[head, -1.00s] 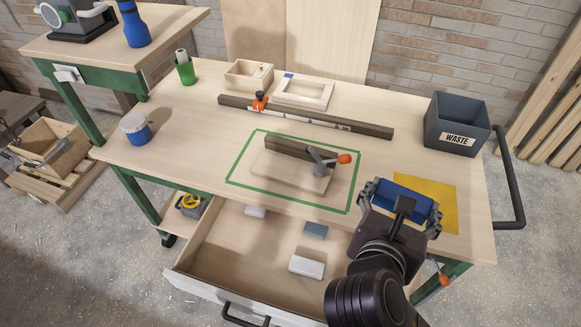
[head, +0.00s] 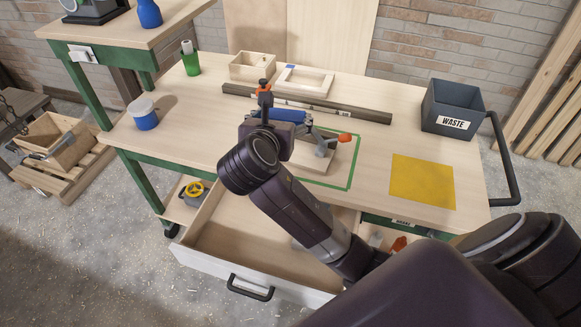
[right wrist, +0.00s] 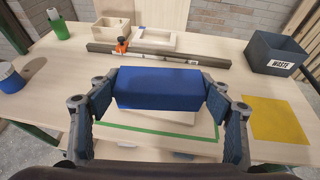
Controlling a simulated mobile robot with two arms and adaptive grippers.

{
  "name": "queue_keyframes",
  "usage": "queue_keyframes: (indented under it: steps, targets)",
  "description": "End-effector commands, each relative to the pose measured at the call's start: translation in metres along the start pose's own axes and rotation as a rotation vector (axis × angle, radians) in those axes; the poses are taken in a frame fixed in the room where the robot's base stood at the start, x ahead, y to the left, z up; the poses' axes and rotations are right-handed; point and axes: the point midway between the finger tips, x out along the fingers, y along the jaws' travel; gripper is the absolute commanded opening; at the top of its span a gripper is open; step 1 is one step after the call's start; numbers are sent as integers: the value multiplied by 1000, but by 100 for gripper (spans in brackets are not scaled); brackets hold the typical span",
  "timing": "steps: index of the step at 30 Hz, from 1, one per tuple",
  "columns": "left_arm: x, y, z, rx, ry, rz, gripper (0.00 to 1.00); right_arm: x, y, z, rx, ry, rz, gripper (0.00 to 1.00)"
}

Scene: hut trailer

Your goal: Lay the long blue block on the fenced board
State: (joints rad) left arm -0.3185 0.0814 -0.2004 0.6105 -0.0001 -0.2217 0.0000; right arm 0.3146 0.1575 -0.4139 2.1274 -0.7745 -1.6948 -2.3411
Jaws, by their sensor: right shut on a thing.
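The long blue block (right wrist: 158,88) is held crosswise between the two fingers of my right gripper (right wrist: 160,95). In the head view my right gripper (head: 290,120) is above the fenced board (head: 304,181), with a bit of blue showing at it. The pale board lies inside a green tape outline (head: 355,165). Its fence is mostly hidden behind my arm and gripper; a clamp with an orange handle (head: 344,138) shows at its right end. In the wrist view the block covers most of the board, and looks apart from it. My left gripper is not in view.
A long dark rail (head: 350,112) with an orange clamp lies behind the board. A wooden box (head: 252,68) and a frame (head: 305,82) stand further back. The waste bin (head: 452,105) and yellow sheet (head: 422,182) are at right. An open drawer (head: 235,240) juts out in front.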

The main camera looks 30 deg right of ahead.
Motion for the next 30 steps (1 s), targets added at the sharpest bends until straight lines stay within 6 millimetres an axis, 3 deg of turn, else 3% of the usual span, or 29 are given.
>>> queue_keyframes:
  steps: [1,4,8,11,24,30]
  targets:
    - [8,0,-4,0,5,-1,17,26,-5,3,14,1,-34,43]
    - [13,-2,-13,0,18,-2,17,62,-13,12,32,1,-76,43]
    - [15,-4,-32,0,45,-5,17,87,-20,15,43,2,-104,43]
    - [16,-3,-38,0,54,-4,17,96,-23,7,44,3,-112,43]
    - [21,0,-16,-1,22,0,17,139,-23,-96,41,4,-113,43]
    - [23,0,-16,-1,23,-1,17,151,-23,-124,44,1,-111,43]
